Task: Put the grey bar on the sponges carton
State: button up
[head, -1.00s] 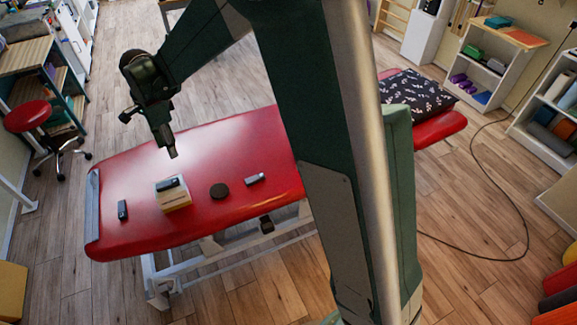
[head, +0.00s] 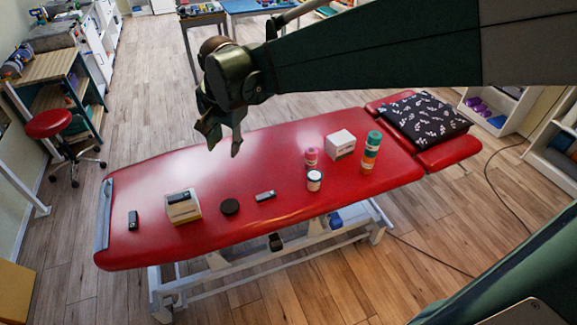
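A small grey bar (head: 265,196) lies on the red treatment table (head: 280,222), right of a dark disc. A similar dark bar (head: 133,220) lies near the table's left end. A small pale carton (head: 184,210) stands left of the disc with a dark bar-like thing (head: 179,197) on its top. A white carton (head: 341,145) stands farther right. Lettering is too small to read, so I cannot tell which carton is the sponges carton. My gripper (head: 224,151) hangs above the table's far edge, apart from everything. Its fingers look spread and empty.
The dark disc (head: 230,207) lies between carton and grey bar. A pink bottle (head: 311,157), a white jar (head: 314,181) and a green-and-orange cylinder (head: 371,152) stand on the right. A patterned pillow (head: 422,119) lies at the right end. A red stool (head: 48,124) stands left.

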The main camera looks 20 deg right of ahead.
jog(key=s+d+n+t, duration=0.2)
jog(key=s+d+n, duration=0.2)
jog(key=s+d, duration=0.3)
jog(key=s+d+n+t, duration=0.1)
jog(key=s+d+n, duration=0.4)
jog(key=s, duration=1)
jog(key=shift+s+d+n+t+h, duration=0.3)
jog(key=shift+s+d+t+h, duration=0.1)
jog(key=shift+d, duration=0.55)
